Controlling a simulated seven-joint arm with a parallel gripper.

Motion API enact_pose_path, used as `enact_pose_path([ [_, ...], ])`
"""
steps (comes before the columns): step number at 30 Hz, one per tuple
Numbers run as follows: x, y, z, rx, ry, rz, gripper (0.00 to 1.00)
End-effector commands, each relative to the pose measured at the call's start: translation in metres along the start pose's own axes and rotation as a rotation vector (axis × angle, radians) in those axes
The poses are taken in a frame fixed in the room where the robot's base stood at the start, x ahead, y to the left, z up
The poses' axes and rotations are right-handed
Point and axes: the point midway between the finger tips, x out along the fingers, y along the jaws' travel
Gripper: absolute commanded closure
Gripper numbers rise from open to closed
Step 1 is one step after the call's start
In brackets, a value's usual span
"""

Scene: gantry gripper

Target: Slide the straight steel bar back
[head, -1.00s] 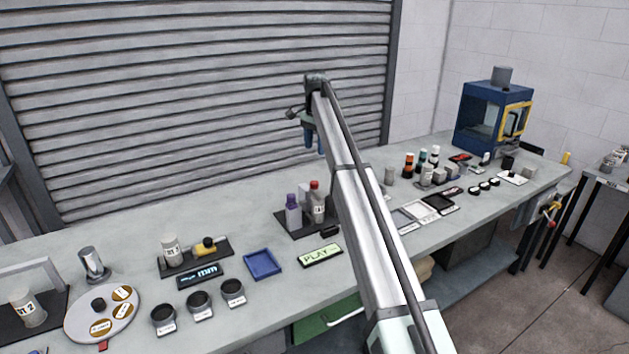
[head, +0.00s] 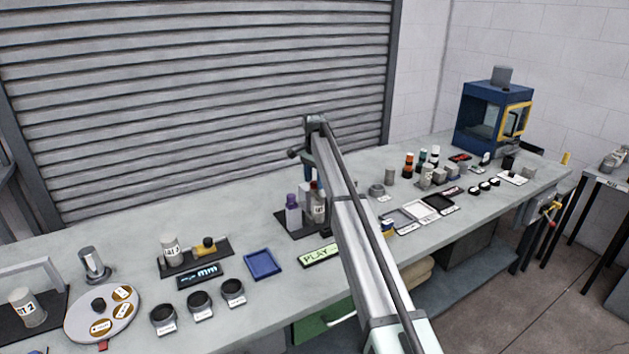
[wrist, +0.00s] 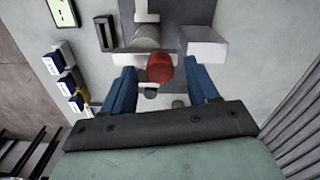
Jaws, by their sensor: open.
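My gripper (head: 309,168) is open, with its two blue fingers pointing down above the dark stand near the middle of the bench. In the wrist view, my gripper (wrist: 158,72) has a red cap (wrist: 160,68) in the gap between its fingertips. The fingers are apart from the cap. In the head view the red-capped bottle (head: 317,208) is partly behind my arm. A pale straight bar (head: 342,319) shows on the green drawer front (head: 318,328) below the bench edge, partly hidden by my arm. I cannot tell whether this is the steel bar.
A purple-capped bottle (head: 293,214) stands left of the red-capped one. A blue tray (head: 262,263) and a PLAY sign (head: 318,255) lie nearer the bench edge. A blue cabinet (head: 492,115) stands at the far right. The bench behind the bottles is clear.

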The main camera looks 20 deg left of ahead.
Motion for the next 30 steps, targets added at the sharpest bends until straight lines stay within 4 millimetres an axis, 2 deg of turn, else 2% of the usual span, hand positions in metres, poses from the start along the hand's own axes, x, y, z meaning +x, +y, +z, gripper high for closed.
enact_pose_path([
  [12, 0.0062, 0.0001, 0.0, 0.0, 0.0, 0.0, 0.41],
  [30, 0.006, 0.0003, 0.0, 0.0, 0.0, 0.0, 0.98],
])
